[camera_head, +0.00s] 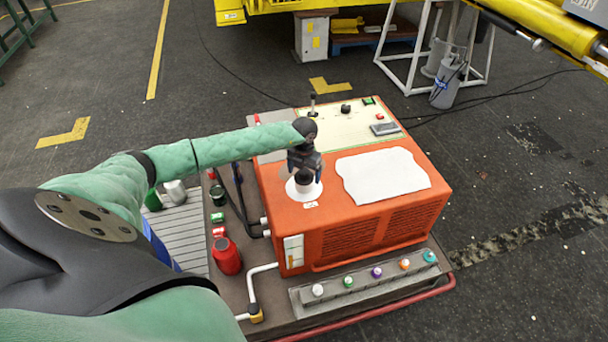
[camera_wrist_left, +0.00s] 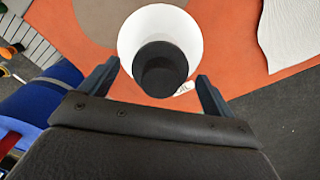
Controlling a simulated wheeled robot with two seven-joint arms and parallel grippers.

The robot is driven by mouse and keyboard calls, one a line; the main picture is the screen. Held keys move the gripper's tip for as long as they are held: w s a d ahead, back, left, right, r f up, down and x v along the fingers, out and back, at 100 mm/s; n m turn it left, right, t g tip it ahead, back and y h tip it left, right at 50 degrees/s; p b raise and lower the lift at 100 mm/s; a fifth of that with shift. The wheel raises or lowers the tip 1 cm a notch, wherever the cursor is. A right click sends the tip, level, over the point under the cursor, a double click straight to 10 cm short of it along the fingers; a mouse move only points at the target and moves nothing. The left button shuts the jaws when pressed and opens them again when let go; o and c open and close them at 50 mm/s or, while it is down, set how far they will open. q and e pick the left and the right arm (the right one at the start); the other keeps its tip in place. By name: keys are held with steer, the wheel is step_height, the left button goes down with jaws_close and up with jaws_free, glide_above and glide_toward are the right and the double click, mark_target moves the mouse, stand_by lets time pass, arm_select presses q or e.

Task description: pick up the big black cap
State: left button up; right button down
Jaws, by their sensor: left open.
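The big black cap (camera_wrist_left: 160,70) sits on a white round base on top of the orange machine. In the head view the cap (camera_head: 303,176) shows just below my left gripper (camera_head: 304,166), with the white base (camera_head: 303,190) around its foot. In the left wrist view my left gripper (camera_wrist_left: 156,85) is open, one finger on each side of the cap. Gaps show between both fingers and the cap, and nothing is held. My right gripper is in neither view.
The orange machine (camera_head: 345,232) carries a white sheet (camera_head: 383,175) right of the cap and a cream control panel (camera_head: 345,130) behind it. A red canister (camera_head: 226,256) stands at the left. Several coloured knobs (camera_head: 376,272) line the front rail. Dark floor lies to the right.

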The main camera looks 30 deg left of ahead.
mark_target(302, 178)
arm_select(q)
steer(key=shift+f, duration=0.1)
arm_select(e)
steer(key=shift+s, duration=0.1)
arm_select(q)
steer(key=c, duration=1.1)
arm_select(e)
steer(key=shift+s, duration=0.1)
arm_select(q)
steer(key=shift+c, duration=0.2)
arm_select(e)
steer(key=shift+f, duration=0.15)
